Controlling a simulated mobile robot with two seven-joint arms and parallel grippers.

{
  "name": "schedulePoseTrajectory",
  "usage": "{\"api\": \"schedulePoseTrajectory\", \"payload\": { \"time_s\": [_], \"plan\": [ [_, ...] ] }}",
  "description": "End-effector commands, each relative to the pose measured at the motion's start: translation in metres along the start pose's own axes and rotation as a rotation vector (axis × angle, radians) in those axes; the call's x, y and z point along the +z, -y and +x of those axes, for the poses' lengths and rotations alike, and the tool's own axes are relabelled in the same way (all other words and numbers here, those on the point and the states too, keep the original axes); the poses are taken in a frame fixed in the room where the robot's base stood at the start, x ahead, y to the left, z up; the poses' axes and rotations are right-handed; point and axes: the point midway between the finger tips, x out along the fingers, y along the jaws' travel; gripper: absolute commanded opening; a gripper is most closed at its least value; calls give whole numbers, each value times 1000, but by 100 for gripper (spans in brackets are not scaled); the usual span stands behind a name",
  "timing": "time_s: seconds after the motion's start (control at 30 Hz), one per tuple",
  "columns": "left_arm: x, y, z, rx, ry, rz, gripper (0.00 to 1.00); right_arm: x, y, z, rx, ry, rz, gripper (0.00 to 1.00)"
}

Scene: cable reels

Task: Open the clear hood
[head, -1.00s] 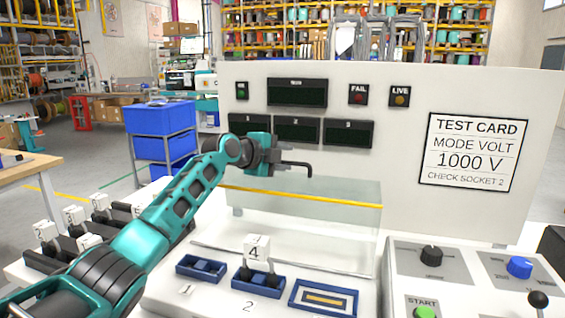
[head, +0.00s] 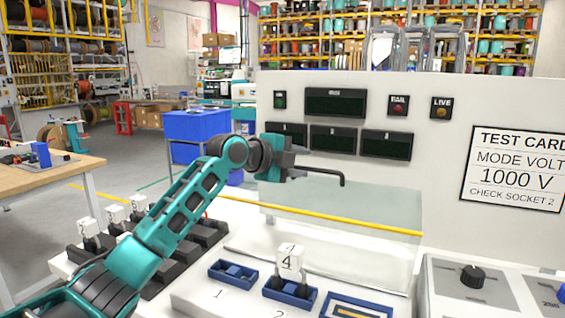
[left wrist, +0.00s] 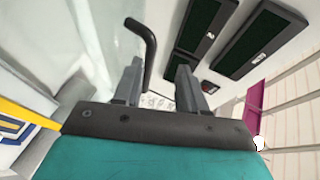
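The clear hood (head: 345,207) has a yellow edge strip and stands before the white test panel, behind the blue sockets. My left gripper (head: 290,160) is above the hood's left part, in front of the panel. In the left wrist view, its two grey fingers (left wrist: 160,78) are apart. A black bent rod (head: 325,171) reaches right from beside the gripper and turns down at its tip. The rod also shows in the left wrist view (left wrist: 149,45), close to the left finger, with a gap to the right one. Its attachment is hidden. My right gripper is not in view.
A white block marked 4 (head: 290,257) stands in a blue socket before the hood. A control box (head: 445,290) with a black knob is at right. Several numbered blocks stand at left. The panel (head: 440,150) rises behind the rod.

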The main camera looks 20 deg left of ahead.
Motion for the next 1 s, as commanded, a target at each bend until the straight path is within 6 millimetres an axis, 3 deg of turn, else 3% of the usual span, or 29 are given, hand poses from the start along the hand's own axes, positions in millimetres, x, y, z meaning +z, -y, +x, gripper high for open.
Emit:
{"api": "schedulePoseTrajectory", "payload": {
  "time_s": [0.2,0.4,1.0],
  "plan": [
    [1,0,-35,-3,3,4,37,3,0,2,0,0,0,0],
    [1,-1,-51,3,0,1,37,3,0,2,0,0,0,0],
    [0,-2,-53,6,-1,0,37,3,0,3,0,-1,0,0]
  ]
}}
